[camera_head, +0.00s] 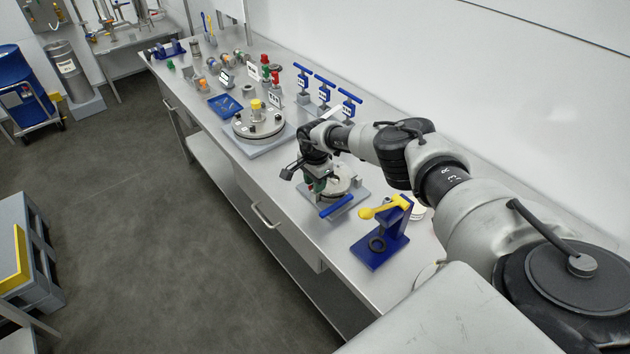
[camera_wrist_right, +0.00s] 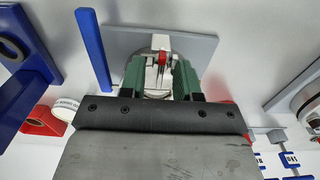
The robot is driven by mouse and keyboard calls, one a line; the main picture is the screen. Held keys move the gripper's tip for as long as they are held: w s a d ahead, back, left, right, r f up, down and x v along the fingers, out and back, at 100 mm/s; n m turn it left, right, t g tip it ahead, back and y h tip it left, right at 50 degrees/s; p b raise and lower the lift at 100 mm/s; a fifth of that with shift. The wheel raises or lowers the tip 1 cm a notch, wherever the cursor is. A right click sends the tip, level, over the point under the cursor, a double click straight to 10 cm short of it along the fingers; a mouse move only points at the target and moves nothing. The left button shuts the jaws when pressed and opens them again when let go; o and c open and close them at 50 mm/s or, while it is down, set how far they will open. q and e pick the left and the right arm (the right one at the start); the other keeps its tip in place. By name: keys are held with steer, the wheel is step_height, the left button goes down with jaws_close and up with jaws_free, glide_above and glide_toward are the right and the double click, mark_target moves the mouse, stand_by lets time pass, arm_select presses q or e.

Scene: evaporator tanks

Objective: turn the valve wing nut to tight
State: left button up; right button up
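My right gripper (camera_head: 318,186) is low over a valve fixture on the bench, pointing down. The fixture has a grey base plate (camera_head: 350,204) and a long blue handle (camera_head: 337,206). In the right wrist view, my right gripper's green fingers (camera_wrist_right: 160,78) stand apart over the same plate (camera_wrist_right: 199,48), with the blue handle (camera_wrist_right: 93,48) to the left. A pale metal part with a red piece (camera_wrist_right: 162,60) shows between the fingers. Whether they press on it I cannot tell. The wing nut is not clearly distinguishable; the gripper hides much of the fixture. My left gripper is out of view.
A blue stand with a yellow lever (camera_head: 385,209) is close in front on the bench. A round lidded vessel (camera_head: 257,122) stands beyond the gripper. Blue-handled valves (camera_head: 324,88) line the wall side. Open floor (camera_head: 190,240) lies left of the bench.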

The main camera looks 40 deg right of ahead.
steer(key=shift+c, duration=0.2)
jaws_close()
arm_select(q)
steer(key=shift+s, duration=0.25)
